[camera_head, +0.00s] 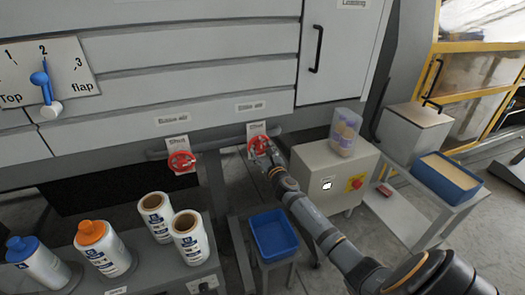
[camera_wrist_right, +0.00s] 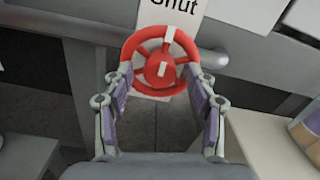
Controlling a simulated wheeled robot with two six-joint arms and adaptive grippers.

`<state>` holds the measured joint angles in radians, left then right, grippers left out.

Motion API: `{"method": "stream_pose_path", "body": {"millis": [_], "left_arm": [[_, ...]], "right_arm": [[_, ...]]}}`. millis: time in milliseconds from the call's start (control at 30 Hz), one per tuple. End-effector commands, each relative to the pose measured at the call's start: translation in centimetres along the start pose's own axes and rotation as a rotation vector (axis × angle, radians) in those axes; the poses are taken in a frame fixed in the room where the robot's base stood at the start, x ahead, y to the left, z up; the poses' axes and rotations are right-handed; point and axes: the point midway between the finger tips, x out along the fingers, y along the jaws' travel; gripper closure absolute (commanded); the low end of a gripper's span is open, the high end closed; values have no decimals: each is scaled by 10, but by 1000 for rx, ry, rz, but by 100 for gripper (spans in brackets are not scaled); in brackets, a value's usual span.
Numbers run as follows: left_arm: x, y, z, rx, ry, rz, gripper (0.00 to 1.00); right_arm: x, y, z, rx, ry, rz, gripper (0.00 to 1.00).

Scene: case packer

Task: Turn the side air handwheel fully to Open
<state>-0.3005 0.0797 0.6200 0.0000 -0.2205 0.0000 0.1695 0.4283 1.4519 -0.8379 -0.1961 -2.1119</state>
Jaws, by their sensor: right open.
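Two red handwheels sit on a pipe under the grey machine front. The right one (camera_head: 259,145) is at my right gripper (camera_head: 270,154); its small label above is too blurred to read surely. In the wrist view this red handwheel (camera_wrist_right: 130,50) has spokes, a pale mark near the top and a sign (camera_wrist_right: 181,10) behind it reading "Shut". My right gripper (camera_wrist_right: 160,80) is open, its two fingers either side of the wheel's lower part; contact cannot be told. The other handwheel (camera_head: 182,162) hangs to the left. My left gripper is not in view.
A blue bin (camera_head: 274,234) stands below the wheels. A grey box with a red button (camera_head: 356,182) and a clear container (camera_head: 345,132) stand to the right. White bottles and rolls (camera_head: 157,217) cover the bench at left.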

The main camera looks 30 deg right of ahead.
Motion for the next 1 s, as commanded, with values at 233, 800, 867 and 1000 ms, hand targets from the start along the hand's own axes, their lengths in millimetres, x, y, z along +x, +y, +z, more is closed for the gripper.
{"method": "stream_pose_path", "body": {"millis": [233,800,867,1000], "left_arm": [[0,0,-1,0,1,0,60],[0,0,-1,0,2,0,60],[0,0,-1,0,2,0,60],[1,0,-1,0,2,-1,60]], "right_arm": [[2,0,0,0,1,0,42],[1,0,0,6,1,0,97],[1,0,-1,16,1,0,97],[1,0,-1,61,1,1,97]]}}
